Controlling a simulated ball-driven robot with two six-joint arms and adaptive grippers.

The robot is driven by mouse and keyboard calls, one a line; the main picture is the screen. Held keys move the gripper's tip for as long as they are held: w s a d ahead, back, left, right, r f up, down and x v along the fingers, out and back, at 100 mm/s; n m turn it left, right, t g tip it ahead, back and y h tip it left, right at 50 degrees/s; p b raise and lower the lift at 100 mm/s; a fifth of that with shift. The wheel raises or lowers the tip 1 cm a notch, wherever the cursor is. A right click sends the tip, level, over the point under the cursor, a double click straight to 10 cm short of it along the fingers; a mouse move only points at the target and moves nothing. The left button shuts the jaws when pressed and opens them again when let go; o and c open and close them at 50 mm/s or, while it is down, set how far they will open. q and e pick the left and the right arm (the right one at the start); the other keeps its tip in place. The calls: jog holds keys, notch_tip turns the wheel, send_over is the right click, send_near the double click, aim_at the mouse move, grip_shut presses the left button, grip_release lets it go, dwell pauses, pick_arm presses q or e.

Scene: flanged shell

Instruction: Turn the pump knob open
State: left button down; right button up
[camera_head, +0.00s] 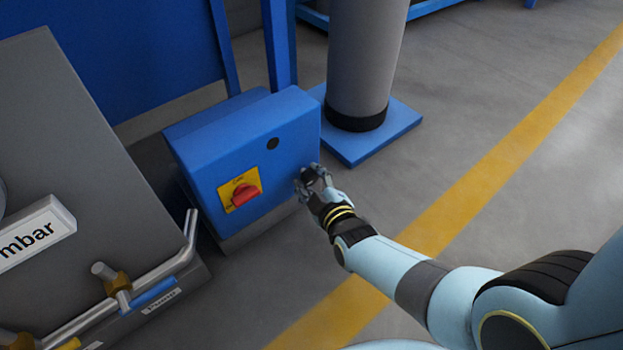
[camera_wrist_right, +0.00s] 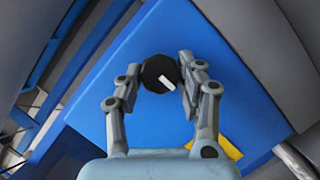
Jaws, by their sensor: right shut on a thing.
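A dark round knob with a white pointer mark (camera_wrist_right: 158,72) sits between the fingertips of my right gripper (camera_wrist_right: 167,78) in the right wrist view. The fingers are closed in on both its sides. In the head view my right gripper (camera_head: 313,179) is at the lower right of the blue box's front (camera_head: 283,180). There its fingers largely hide what they hold. My left gripper is not in view.
A red rotary switch (camera_head: 244,194) on a yellow plate (camera_head: 226,188) and a black round spot (camera_head: 272,143) are on the box front. Grey equipment with pipes (camera_head: 165,267) stands at left. A grey column (camera_head: 363,60) stands behind. The floor (camera_head: 470,150) at right is clear.

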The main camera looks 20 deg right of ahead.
dwell(0.3)
jog(key=o, duration=1.1)
jog(key=shift+o, duration=0.2)
